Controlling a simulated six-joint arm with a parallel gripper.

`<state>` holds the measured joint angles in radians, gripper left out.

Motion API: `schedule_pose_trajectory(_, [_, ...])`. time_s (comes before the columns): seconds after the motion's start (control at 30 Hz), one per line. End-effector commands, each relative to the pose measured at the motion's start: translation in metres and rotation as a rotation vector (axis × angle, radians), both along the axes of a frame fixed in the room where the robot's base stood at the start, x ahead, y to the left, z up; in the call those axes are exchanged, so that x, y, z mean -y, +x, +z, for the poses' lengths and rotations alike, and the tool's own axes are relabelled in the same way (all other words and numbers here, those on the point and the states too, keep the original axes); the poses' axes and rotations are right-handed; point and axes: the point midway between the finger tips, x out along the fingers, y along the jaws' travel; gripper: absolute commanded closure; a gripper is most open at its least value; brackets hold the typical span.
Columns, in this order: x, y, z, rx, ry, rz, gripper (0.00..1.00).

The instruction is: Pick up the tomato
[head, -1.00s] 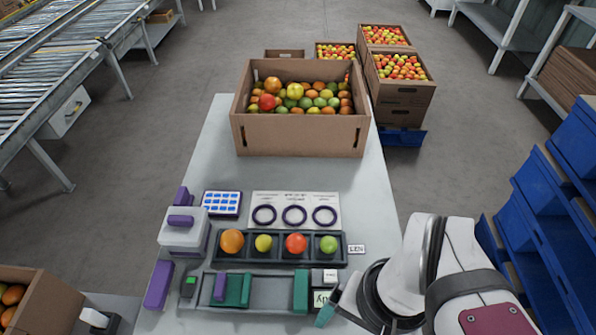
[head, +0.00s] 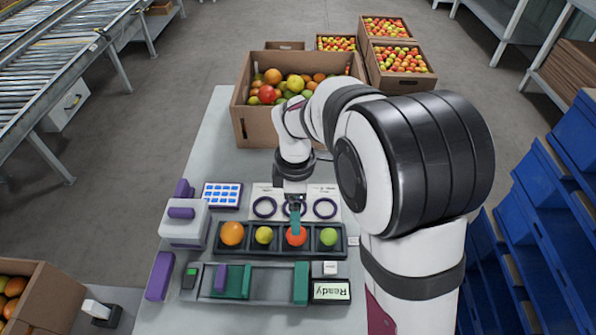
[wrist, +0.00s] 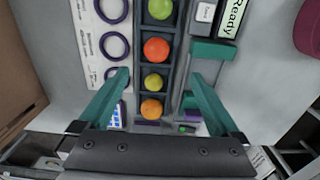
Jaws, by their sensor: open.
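The red tomato (wrist: 156,48) and the yellow one (wrist: 154,82) show near the fingertip level there.
In front are a sliding gauge with teal jaws (head: 301,283) and a display reading "Ready" (head: 331,291). A white and purple device (head: 183,228) stands left.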

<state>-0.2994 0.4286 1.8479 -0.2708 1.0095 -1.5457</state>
Motion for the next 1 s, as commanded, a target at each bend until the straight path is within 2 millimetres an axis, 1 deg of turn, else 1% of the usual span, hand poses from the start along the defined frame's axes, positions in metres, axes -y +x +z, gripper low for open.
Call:
schedule_pose_trajectory(0.03, [0.001, -0.001, -0.015, -0.007, -0.002, -0.002, 0.02])
schedule_pose_trajectory(0.13, [0.001, -0.001, -0.042, -0.006, -0.001, -0.004, 0.02])
schedule_pose_trajectory(0.2, [0.001, -0.001, -0.056, -0.005, -0.001, -0.004, 0.02])
schedule_pose_trajectory(0.37, [0.000, 0.001, -0.077, -0.004, 0.000, -0.007, 0.02])
schedule_pose_trajectory(0.53, [-0.001, 0.007, -0.110, -0.005, -0.001, -0.008, 0.02])
schedule_pose_trajectory(0.63, [-0.001, 0.007, -0.120, -0.002, 0.000, -0.008, 0.02])
schedule_pose_trajectory(0.83, [-0.001, 0.008, -0.120, 0.000, 0.000, -0.008, 0.02])
schedule_pose_trajectory(0.97, [-0.001, 0.007, -0.120, 0.000, 0.000, -0.008, 0.25])
schedule_pose_trajectory(1.0, [-0.001, 0.007, -0.120, 0.000, 0.000, -0.008, 0.32])
